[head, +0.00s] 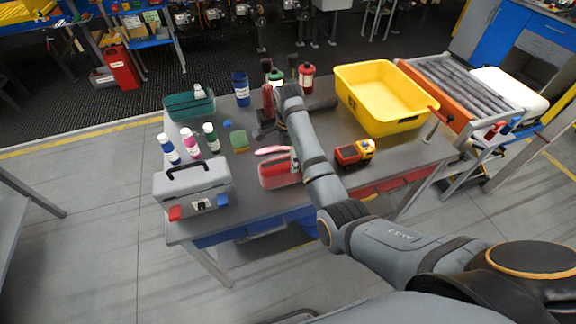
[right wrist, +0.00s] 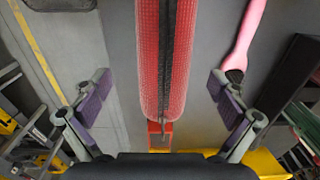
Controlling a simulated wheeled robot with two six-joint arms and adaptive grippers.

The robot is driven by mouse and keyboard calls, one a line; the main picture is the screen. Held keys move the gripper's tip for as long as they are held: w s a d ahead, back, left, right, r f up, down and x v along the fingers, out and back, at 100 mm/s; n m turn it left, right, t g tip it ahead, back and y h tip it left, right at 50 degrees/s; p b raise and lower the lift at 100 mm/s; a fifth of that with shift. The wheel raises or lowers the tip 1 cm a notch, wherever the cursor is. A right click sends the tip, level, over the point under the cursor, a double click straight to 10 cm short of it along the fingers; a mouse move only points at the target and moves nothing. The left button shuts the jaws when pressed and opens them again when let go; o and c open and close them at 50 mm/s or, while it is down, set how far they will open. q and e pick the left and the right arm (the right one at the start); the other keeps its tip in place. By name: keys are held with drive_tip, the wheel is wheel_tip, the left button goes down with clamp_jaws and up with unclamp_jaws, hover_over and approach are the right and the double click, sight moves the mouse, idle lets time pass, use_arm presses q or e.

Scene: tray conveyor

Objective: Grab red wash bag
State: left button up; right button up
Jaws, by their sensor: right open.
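The red wash bag (head: 277,174) lies on the grey table near its front edge, partly covered by my right arm in the head view. In the right wrist view the wash bag (right wrist: 150,60) runs lengthwise from the top to the middle, with a dark zip strip along it. My right gripper (right wrist: 158,84) is open and empty, with one finger on each side of the bag's line and clear gaps to it. In the head view my forearm crosses above the bag and I cannot make out the fingertips clearly. My left gripper is not in view.
A pink-handled item (head: 273,150) lies just behind the bag. A red-yellow toy truck (head: 355,153) stands to its right and a grey toolbox (head: 193,184) to its left. A yellow bin (head: 384,97), several bottles and a green basket (head: 190,106) stand around.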

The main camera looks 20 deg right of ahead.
wheel_tip(320, 180, down, 3)
drive_tip(key=shift+r, duration=0.1)
drive_tip(key=f, duration=0.1)
drive_tip(key=f+p, duration=0.1)
drive_tip(key=f, duration=0.1)
drive_tip(key=shift+w+d+p, duration=0.2)
drive_tip(key=shift+p, duration=0.1)
wheel_tip(320, 180, down, 3)
drive_tip(key=shift+f, duration=0.1)
drive_tip(key=shift+w, duration=0.1)
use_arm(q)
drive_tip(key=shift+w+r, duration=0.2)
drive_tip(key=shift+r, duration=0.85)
use_arm(e)
drive_tip(key=c, duration=1.6)
